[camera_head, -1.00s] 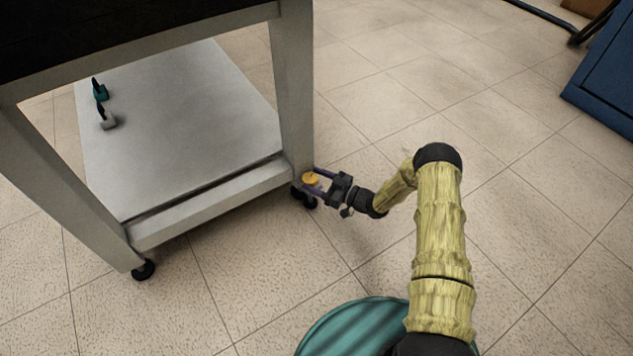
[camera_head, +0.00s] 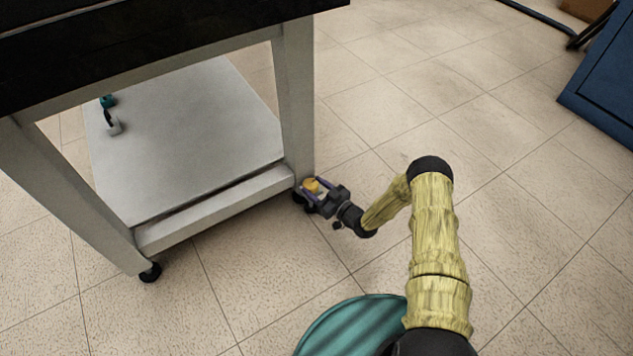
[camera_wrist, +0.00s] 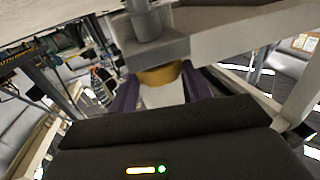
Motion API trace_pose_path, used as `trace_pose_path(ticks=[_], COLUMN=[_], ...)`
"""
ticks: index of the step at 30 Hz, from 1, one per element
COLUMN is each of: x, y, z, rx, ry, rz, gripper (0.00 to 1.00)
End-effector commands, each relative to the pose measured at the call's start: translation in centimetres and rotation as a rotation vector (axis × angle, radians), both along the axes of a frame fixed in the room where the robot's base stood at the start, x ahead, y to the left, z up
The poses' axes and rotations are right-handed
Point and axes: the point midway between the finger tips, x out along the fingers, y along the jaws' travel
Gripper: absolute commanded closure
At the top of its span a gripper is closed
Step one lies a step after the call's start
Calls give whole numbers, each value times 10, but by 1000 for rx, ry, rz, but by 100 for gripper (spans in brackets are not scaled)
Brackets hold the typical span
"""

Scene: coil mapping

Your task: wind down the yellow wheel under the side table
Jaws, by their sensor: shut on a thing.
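The side table (camera_head: 296,100) has light grey legs, a dark top and a low shelf. The yellow wheel (camera_head: 314,186) sits at the foot of its near right leg, above a black caster. My gripper (camera_head: 315,190) is shut on the yellow wheel, with one purple finger on each side. In the wrist view the yellow wheel (camera_wrist: 156,75) shows between the two purple fingers, under a grey block of the table leg (camera_wrist: 150,42). The wheel's lower part and the finger contact are partly hidden there.
Two small clamp-like things, one teal (camera_head: 108,101) and one grey (camera_head: 113,124), stand on the low shelf (camera_head: 190,140). Another black caster (camera_head: 150,272) is under the front left leg. A blue cabinet (camera_head: 610,80) stands at the right. The tiled floor between is clear.

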Motion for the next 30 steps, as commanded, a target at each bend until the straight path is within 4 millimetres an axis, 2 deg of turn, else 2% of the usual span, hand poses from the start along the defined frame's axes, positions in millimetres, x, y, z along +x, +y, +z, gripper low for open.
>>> trace_pose_path(ticks=[1, 18, 30], x=[-4, -10, -10], y=[1, 13, 17], z=[5, 2, -1], rx=[2, -3, -3], ry=[9, 4, 3], rz=[-40, -569, -803], gripper=[73, 73, 73])
